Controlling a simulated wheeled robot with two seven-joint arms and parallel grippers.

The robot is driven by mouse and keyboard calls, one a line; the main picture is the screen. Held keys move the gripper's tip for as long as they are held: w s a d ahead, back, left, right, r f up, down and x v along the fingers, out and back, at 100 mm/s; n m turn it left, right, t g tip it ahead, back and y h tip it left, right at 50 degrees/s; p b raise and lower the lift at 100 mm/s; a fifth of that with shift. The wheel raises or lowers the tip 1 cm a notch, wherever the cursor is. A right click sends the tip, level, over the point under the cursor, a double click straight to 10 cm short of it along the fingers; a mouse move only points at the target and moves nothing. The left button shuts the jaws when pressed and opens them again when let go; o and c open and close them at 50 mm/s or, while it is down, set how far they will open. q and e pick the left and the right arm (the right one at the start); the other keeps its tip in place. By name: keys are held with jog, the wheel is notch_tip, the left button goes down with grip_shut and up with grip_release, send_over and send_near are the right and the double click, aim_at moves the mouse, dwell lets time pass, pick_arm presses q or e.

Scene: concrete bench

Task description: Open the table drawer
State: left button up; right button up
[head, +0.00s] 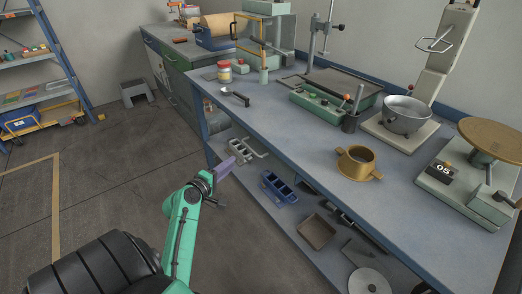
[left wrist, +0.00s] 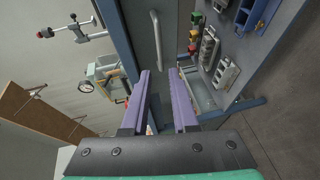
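In the left wrist view a pale bar handle (left wrist: 156,40) stands on a flat dark grey panel (left wrist: 138,28) edged by blue frame strips, which looks like the drawer front. In the head view the front is hidden below the top of the blue-grey table (head: 300,125). My left gripper (head: 226,167) with purple fingers is beside the table's left front edge, low and near the lower shelf. In the left wrist view its fingers (left wrist: 162,85) are apart with nothing held, and the handle lies ahead of them, not touched. My right gripper is not in view.
Holders (head: 238,152), a blue tray (head: 278,188) and a brown tray (head: 316,232) sit on the lower shelf. A brass ring (head: 356,163), a pot (head: 405,115) and a jar (head: 224,71) stand on the tabletop.

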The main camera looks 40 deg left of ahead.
pick_arm(q)
send_near(250, 148)
jog(key=w, duration=0.4)
jog(key=w+f, duration=0.1)
jog(key=w, duration=0.2)
jog(key=w+a+f, duration=0.1)
jog(key=w, duration=0.2)
jog(key=shift+a+f+b, duration=0.1)
jog(key=shift+f+b, duration=0.1)
jog(key=shift+b, duration=0.2)
jog(key=c, duration=0.4)
grip_shut()
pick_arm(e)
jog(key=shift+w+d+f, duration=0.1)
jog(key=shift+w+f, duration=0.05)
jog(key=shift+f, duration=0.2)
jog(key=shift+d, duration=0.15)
